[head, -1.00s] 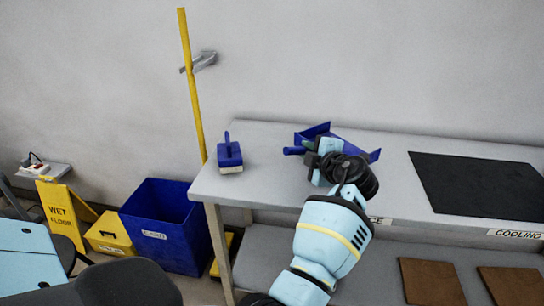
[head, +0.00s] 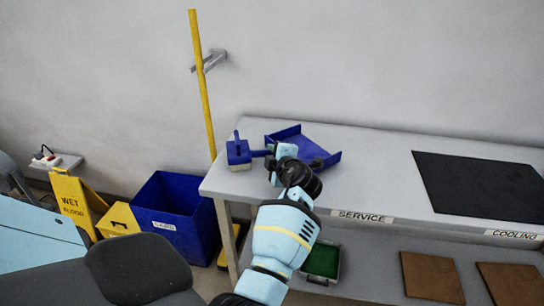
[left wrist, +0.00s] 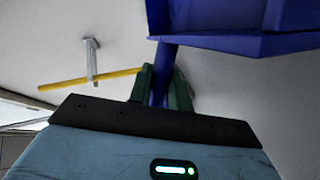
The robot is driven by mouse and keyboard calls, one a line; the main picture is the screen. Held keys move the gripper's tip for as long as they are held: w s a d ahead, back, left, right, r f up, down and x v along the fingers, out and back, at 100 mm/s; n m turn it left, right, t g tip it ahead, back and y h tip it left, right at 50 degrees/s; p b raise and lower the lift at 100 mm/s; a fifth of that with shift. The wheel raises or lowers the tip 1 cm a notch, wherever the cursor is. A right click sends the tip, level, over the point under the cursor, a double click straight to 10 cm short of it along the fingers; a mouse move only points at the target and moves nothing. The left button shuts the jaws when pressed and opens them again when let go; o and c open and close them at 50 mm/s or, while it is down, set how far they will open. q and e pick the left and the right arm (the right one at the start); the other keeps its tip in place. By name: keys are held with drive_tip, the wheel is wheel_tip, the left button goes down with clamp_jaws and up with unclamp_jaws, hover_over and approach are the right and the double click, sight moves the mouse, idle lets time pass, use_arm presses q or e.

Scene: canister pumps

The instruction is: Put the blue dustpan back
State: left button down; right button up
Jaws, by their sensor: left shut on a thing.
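The blue dustpan (head: 312,138) is a shallow angular pan with a short handle, over the left part of the grey bench top. My left gripper (head: 274,158) is shut on its handle, and the pan extends to the right. I cannot tell whether the pan touches the bench. In the left wrist view, the dark green fingers (left wrist: 164,88) close on the handle and the dustpan's pan (left wrist: 225,42) fills the upper right. The blue bin (head: 172,215) stands on the floor left of the bench, with a white label too small to read surely. My right gripper is out of view.
A blue-topped brush (head: 239,152) stands beside the dustpan handle. The bench (head: 385,150) carries a black mat (head: 490,183). A yellow pole (head: 204,90) leans at a wall bracket (head: 210,61). A yellow wet-floor sign (head: 75,201) and yellow box (head: 118,220) stand left of the bin.

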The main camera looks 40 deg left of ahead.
use_arm(q)
drive_tip(key=shift+f, duration=0.55)
drive_tip(key=shift+f, duration=0.2)
drive_tip(key=c, duration=1.3)
unclamp_jaws()
drive_tip(key=shift+r, duration=0.1)
